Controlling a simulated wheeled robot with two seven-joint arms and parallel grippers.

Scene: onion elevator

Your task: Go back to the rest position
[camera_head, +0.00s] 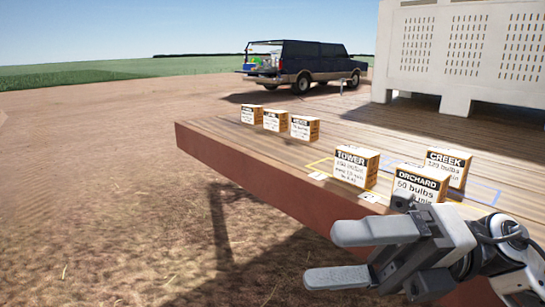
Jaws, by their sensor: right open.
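My right gripper (352,256) is at the lower right, its arm coming in from the right edge. Its two grey fingers point left and stand apart with nothing between them. It is in front of the wooden platform's near edge, nearer to me than the boxes. The left gripper is not in view. The ORCHARD box (420,184) stands just behind the right gripper, its lower part partly covered by it. The TOWER box (355,167) stands to its left, and the CREEK box (448,167) behind it to the right.
The wooden platform (225,140) carries three smaller labelled boxes (275,121) farther back. Yellow and blue outlines (483,192) mark its boards. A large white slotted bin (455,55) stands at the back right. A dark vehicle (305,65) is beyond. Bare ground (120,210) lies open at left.

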